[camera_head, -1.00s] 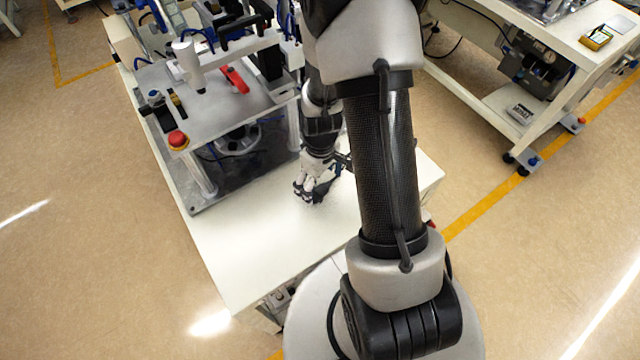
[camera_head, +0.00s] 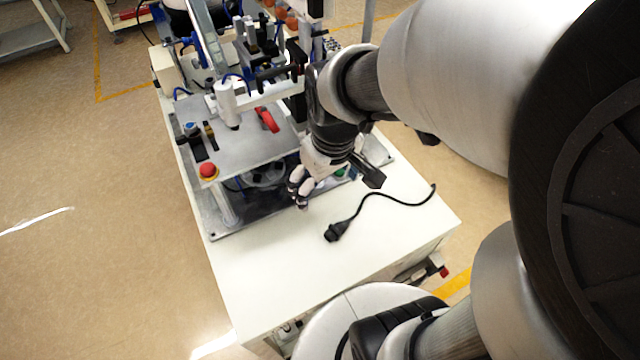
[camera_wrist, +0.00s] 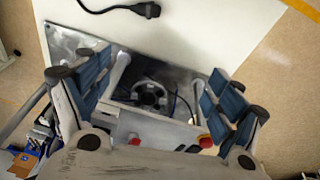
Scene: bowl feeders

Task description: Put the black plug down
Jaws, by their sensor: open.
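The black plug (camera_head: 338,231) lies on the white table top (camera_head: 270,285), with its black cable (camera_head: 400,199) curving away to the right. My gripper (camera_head: 299,193) is up and to the left of the plug in the head view, apart from it, near the front edge of the metal base plate.
The feeder station stands behind on its metal plate (camera_head: 228,222), with a raised shelf, a red button (camera_head: 208,170) and a red handle (camera_head: 267,119). The front of the table is clear around the plug.

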